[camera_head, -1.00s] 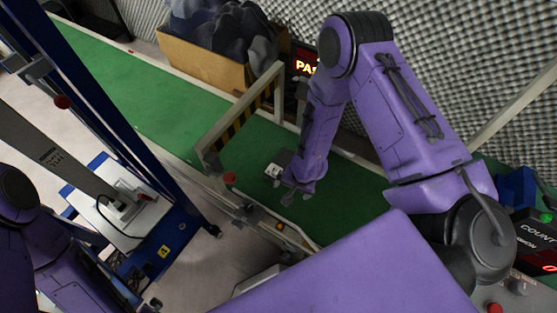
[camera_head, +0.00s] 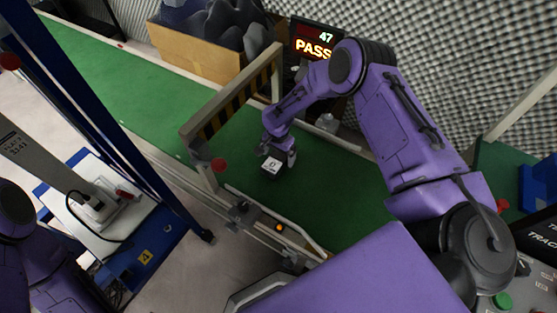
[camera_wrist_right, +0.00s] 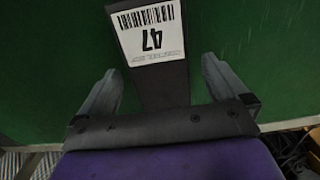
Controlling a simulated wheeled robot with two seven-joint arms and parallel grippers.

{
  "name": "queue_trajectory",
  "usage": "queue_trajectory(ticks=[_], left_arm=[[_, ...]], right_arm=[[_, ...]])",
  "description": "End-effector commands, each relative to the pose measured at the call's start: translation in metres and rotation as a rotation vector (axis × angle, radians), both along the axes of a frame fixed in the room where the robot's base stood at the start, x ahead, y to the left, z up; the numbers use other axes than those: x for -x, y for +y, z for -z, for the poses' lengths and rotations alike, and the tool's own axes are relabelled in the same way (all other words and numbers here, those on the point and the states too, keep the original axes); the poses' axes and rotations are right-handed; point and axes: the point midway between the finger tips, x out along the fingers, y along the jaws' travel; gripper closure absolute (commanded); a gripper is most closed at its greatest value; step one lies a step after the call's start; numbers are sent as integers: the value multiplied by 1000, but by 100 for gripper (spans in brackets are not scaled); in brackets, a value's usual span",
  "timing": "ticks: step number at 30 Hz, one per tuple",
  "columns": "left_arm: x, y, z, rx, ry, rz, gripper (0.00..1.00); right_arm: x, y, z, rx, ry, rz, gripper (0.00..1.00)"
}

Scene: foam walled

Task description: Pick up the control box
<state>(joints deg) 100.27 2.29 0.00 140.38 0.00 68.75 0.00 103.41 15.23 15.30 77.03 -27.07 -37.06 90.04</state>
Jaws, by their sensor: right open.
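The control box (camera_head: 272,165) is a small dark box with a white label, lying on the green conveyor belt (camera_head: 335,188). In the right wrist view the control box (camera_wrist_right: 162,86) shows a barcode and the number 47 on its label. My right gripper (camera_head: 279,155) is at the box. In the right wrist view its fingers (camera_wrist_right: 161,70) are open, one on each side of the dark box, with green belt visible between each finger and the box. My left gripper is not in view; only part of my left arm shows at the left edge.
A yellow-black striped gate (camera_head: 232,104) spans the belt left of the box. A rail (camera_head: 262,228) edges the belt's near side. A screen (camera_head: 314,40) reads "47 PASS" behind it, beside a carton (camera_head: 203,55) of grey foam. The belt right of the box is clear.

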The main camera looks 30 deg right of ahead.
Motion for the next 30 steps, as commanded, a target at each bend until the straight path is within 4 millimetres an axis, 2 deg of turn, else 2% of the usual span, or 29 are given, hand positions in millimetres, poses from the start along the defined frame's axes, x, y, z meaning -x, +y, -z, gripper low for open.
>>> queue_trajectory(ticks=[1,3,9,10,16,25,30], left_arm=[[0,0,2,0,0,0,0],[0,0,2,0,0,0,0],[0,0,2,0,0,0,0],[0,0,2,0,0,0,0],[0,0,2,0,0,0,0],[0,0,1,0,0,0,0],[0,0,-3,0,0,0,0]], right_arm=[[0,-1,9,0,1,3,0],[0,-1,14,1,-1,2,0],[0,-1,15,1,-1,1,0],[0,-1,15,1,-1,1,3],[0,-1,15,1,-1,1,68],[-1,-1,11,1,-3,1,69],[-1,-1,-12,1,-4,-1,69]])
